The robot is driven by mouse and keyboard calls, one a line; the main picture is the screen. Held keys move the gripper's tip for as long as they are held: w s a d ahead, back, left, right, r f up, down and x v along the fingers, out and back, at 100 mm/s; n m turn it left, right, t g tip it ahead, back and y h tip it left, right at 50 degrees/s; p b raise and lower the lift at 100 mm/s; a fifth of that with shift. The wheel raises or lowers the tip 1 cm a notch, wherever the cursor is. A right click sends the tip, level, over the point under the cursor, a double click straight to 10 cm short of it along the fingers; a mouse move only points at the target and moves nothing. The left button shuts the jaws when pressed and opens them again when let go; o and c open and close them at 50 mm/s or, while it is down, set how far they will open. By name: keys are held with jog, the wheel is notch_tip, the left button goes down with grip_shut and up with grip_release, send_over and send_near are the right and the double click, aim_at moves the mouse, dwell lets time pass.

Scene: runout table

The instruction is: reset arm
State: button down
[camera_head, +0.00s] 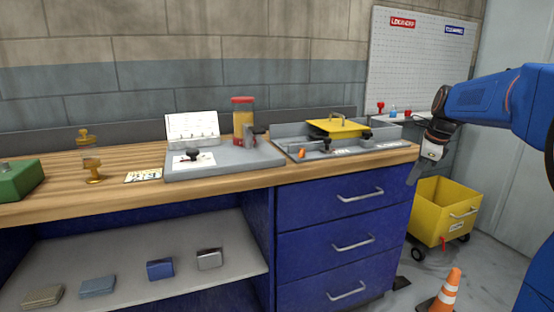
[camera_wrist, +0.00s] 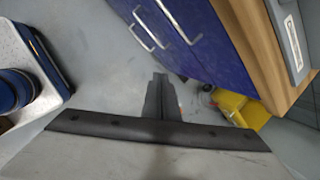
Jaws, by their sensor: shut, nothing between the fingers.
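My blue arm comes in from the right edge in the camera_head view. My gripper (camera_head: 414,172) hangs down just past the right end of the wooden workbench (camera_head: 105,205), beside the drawers and apart from them. In the wrist view my gripper (camera_wrist: 160,80) points at the grey floor with its fingers together. It holds nothing.
Blue drawers (camera_head: 346,219) stand under the bench's right end. A yellow wheeled bin (camera_head: 434,212) and an orange-striped cone (camera_head: 446,290) stand on the floor right of them. Grey trays (camera_head: 240,158) and a green box (camera_head: 16,182) occupy the bench top.

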jog(key=s+a+f+n, duration=0.2)
jog(key=s+a+n, duration=0.35)
jog(key=s, duration=0.55)
jog(key=s+a+f+n, duration=0.1)
jog(key=s+a+n, duration=0.5)
jog(key=s, duration=0.4)
jog(key=s+a+f+n, duration=0.1)
jog(key=s+f+n, duration=0.4)
jog(key=s, duration=0.3)
jog(key=s+a+f+n+h, duration=0.1)
jog(key=s+f+n, duration=0.5)
jog(key=s, duration=0.3)
jog(key=shift+a+n+t, duration=0.25)
jog(key=shift+n+t, duration=0.15)
jog(key=shift+n, duration=0.25)
